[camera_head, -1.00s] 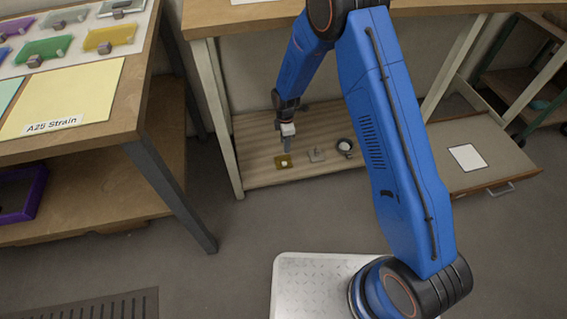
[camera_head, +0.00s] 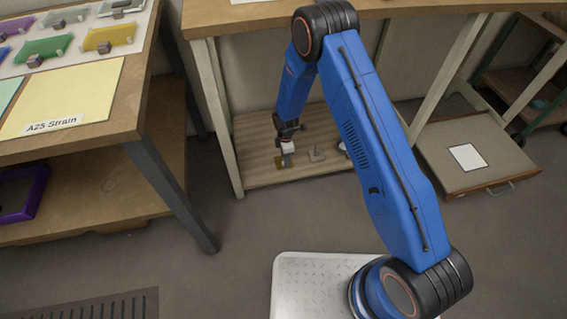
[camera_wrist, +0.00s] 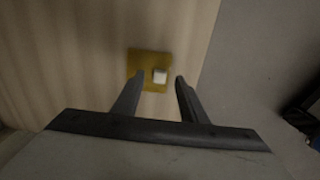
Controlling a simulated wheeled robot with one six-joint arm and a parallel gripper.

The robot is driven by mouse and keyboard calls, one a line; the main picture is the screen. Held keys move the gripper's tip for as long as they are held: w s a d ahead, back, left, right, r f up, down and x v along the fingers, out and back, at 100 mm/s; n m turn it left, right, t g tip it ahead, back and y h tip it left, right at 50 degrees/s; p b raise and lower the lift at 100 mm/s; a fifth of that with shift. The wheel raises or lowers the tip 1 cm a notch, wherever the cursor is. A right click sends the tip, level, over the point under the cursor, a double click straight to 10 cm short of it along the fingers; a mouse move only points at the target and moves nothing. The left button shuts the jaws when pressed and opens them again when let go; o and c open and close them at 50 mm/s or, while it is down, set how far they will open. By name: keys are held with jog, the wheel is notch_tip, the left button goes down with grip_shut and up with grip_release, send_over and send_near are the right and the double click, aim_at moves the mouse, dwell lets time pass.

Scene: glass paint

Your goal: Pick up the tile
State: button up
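The tile is a small yellow-olive square (camera_wrist: 147,60) with a pale block (camera_wrist: 160,76) on its face. It lies on the low wooden shelf (camera_head: 255,170) under the workbench. In the head view my gripper (camera_head: 288,161) is over the tile and hides most of it. In the wrist view my gripper (camera_wrist: 158,84) is open, with its two fingers apart and nothing between them but the view of the tile's near part. The pale block appears between the fingertip lines, closer to the right finger. I cannot tell the remaining height above the tile.
A grey piece with a knob (camera_head: 316,154) stands right of the tile on the shelf. A round item (camera_head: 343,147) beyond it is partly hidden by my arm. A table with coloured tiles (camera_head: 45,50) stands left. An open drawer (camera_head: 490,172) with a white sheet is at right.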

notch_tip(320, 180, down, 2)
jog(key=shift+f, duration=0.2)
grip_shut()
jog(key=shift+r, duration=0.15)
